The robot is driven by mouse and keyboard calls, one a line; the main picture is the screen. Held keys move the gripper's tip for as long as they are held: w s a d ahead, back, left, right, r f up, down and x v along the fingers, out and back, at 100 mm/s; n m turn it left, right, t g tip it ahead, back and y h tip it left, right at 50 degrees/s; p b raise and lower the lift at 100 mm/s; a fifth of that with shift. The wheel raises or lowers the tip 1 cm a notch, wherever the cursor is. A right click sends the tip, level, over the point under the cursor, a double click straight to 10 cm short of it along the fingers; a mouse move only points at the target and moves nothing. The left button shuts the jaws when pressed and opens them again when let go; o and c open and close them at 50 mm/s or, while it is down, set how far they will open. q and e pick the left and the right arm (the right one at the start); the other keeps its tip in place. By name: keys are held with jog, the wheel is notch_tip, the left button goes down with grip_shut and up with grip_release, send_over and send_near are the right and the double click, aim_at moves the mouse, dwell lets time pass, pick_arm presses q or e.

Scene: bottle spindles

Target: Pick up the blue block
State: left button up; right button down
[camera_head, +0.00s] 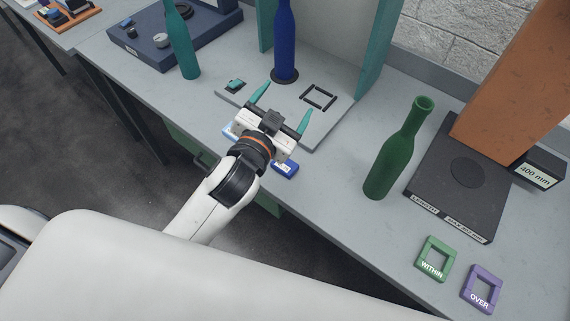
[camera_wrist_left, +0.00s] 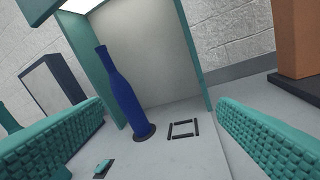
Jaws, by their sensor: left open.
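A second blue and white piece (camera_head: 229,131) shows partly behind my left wrist. My left gripper (camera_head: 283,107) is open and empty above the station, its teal fingers wide apart and pointing toward the blue bottle (camera_head: 285,40). In the left wrist view the fingers frame the blue bottle (camera_wrist_left: 122,92), and no labelled blue block shows there. My right gripper is not in view.
The blue bottle stands on a dark disc beside a black square outline (camera_head: 318,97). A green bottle (camera_head: 393,155) stands to the right, before a black platform (camera_head: 440,205). Green WITHIN (camera_head: 436,259) and purple OVER (camera_head: 482,288) frames lie at the lower right. A teal bottle (camera_head: 182,45) stands left.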

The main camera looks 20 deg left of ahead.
pick_arm(q)
jog(key=d+r+m+t+h, duration=0.3)
jog(key=d+r+m+h, duration=0.45)
jog(key=r, duration=0.35)
jog(key=s+d+r+m+g+h, duration=0.3)
jog(key=s+d+m+g+h, duration=0.2)
jog(key=d+m+g+h, duration=0.75)
jog(key=s+d+f+m+g+y, duration=0.25)
jog(key=s+f+m+g, duration=0.3)
jog(key=m+g, duration=0.55)
jog(key=m+t+y, duration=0.3)
jog(key=y, duration=1.6)
send_over(285, 164)
notch_tip(285, 164, down, 15)
jog(key=f+p, duration=0.1)
jog(key=f, duration=0.1)
jog(key=f+p, duration=0.1)
jog(key=f, duration=0.2)
jog(key=shift+a+f, duration=0.2)
jog(key=shift+f, duration=0.05)
notch_tip(285, 164, down, 6)
jog(key=shift+d+r+p, duration=0.15)
jog(key=shift+r+p, duration=0.1)
jog(key=shift+p, duration=0.95)
jog(key=shift+f, duration=0.2)
jog(key=c, duration=1.1)
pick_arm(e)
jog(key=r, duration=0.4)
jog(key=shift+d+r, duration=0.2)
